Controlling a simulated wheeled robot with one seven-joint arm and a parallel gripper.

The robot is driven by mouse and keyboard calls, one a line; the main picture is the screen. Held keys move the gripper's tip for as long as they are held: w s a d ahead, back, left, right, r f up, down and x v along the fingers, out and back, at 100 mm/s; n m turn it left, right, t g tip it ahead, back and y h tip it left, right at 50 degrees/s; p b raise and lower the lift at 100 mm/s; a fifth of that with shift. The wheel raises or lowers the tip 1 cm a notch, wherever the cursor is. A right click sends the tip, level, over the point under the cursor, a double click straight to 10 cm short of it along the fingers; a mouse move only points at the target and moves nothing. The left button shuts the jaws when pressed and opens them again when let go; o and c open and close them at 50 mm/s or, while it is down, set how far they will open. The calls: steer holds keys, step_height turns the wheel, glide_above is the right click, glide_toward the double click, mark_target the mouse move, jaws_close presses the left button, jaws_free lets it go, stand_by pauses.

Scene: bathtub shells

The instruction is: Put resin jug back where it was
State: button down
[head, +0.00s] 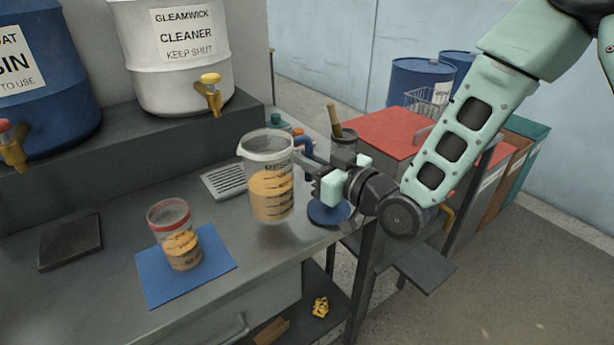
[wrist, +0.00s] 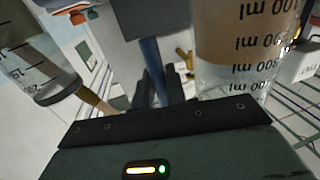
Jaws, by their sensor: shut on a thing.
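The resin jug (head: 270,195) is a clear, upright measuring jug with a pale rim, dark graduation marks and orange-tan contents. In the head view my gripper (head: 318,168) reaches it from the right and is shut on its handle side; the exact grip is partly hidden. The jug appears just above the grey bench, left of a round blue pad (head: 328,213) below my gripper. In the wrist view the jug (wrist: 240,45) fills the upper right, and a blue bar (wrist: 149,70), seemingly its handle, runs between the fingers.
A red-rimmed cup (head: 171,215) with orange contents stands on a blue mat (head: 212,268). A drain grille (head: 222,183) lies behind the jug. A brush pot (head: 346,138) stands behind my gripper. The white cleaner drum (head: 172,75) is on the raised shelf. The bench's front middle is clear.

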mark_target(309, 176)
steer(key=shift+f, duration=1.75)
steer(key=shift+f, duration=0.15)
steer(key=c, duration=1.4)
jaws_free()
steer(key=shift+c, duration=0.2)
